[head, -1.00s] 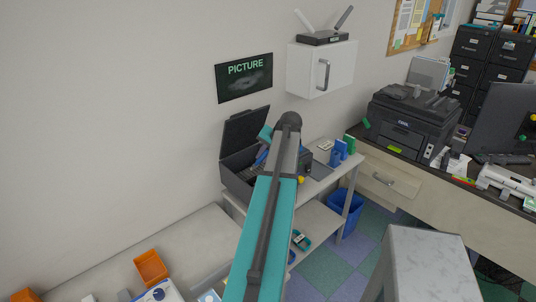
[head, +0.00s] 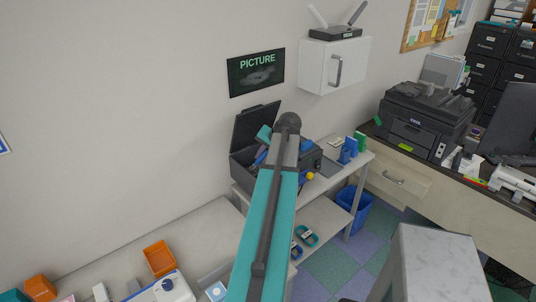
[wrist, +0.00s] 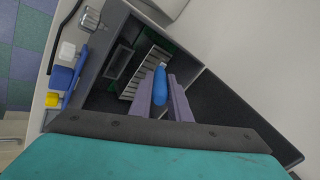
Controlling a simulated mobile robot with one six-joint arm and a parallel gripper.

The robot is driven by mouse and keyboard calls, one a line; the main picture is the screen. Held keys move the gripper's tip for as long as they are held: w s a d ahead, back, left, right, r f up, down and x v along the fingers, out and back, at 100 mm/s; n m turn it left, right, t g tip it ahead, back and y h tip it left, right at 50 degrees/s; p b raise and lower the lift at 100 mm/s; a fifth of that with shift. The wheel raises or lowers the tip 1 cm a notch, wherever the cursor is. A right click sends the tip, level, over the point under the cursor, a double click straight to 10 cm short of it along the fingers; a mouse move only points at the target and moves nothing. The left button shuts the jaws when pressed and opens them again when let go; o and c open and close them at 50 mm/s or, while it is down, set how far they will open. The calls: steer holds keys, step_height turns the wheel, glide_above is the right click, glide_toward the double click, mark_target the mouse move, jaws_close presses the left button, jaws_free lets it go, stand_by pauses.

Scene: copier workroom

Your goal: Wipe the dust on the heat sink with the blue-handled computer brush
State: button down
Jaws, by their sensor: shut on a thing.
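In the wrist view my gripper (wrist: 172,98) is shut on the blue-handled brush (wrist: 160,86). The brush's pale tip points up the picture, over or at the silver fins of the heat sink (wrist: 136,83); I cannot tell if the tip touches them. The heat sink lies inside an open dark case (wrist: 98,98). In the head view the dark case (head: 242,172) stands on a shelf unit with its lid raised. My arm hides part of the case there, and the heat sink and any dust cannot be made out.
Blue and yellow items (wrist: 60,80) lie beside the case in the wrist view. A printer (head: 425,120) stands on the desk at the right. A marble-topped stand (head: 437,255) is in the right foreground. An orange bin (head: 160,258) is at lower left.

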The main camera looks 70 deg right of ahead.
steer(key=shift+w+a, duration=0.5)
steer(key=shift+a, duration=0.3)
steer(key=shift+d, duration=0.1)
steer(key=shift+s+d, duration=0.75)
steer(key=shift+d, duration=0.35)
steer(key=shift+s+d, duration=0.7)
steer(key=shift+d, duration=0.45)
steer(key=s+d, duration=0.1)
steer(key=d, duration=0.1)
steer(key=s+d, duration=0.2)
steer(key=shift+w+r, duration=0.1)
